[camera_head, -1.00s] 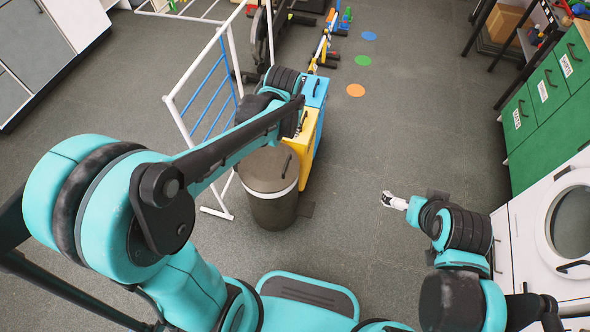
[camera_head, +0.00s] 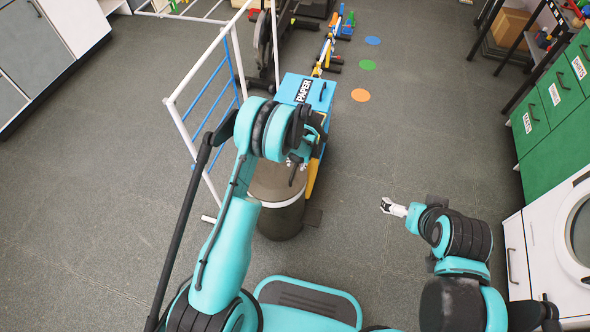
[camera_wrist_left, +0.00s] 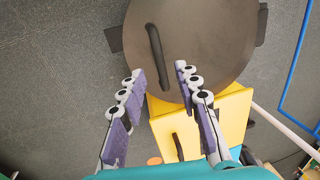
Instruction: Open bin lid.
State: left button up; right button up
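A round bin (camera_head: 282,220) with a brown-grey lid (camera_head: 264,185) and a pale band under its rim stands on the floor, partly hidden by my left arm. In the left wrist view its lid (camera_wrist_left: 205,30) is closed and carries a dark bar handle (camera_wrist_left: 157,55). My left gripper (camera_head: 297,163) is above the lid's right side. In the wrist view the left gripper (camera_wrist_left: 160,74) is open and empty, with the handle's near end between its fingertips; whether they touch it cannot be told. My right gripper (camera_head: 388,206) is small, well right of the bin, over bare floor.
A yellow bin (camera_wrist_left: 232,112) adjoins the round bin. A blue bin (camera_head: 318,92) labelled PAPER stands behind. A white and blue rack (camera_head: 205,100) stands to the left. Green drawers (camera_head: 550,110) and a white washer (camera_head: 562,215) are at right. Floor between is clear.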

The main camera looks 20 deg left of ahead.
aim_at(294, 170)
pick_arm(q)
jog(key=f, duration=0.2)
jog(key=f+b, duration=0.1)
jog(key=f, duration=0.1)
jog(key=shift+a+f, duration=0.1)
jog(key=shift+a, duration=0.3)
grip_shut()
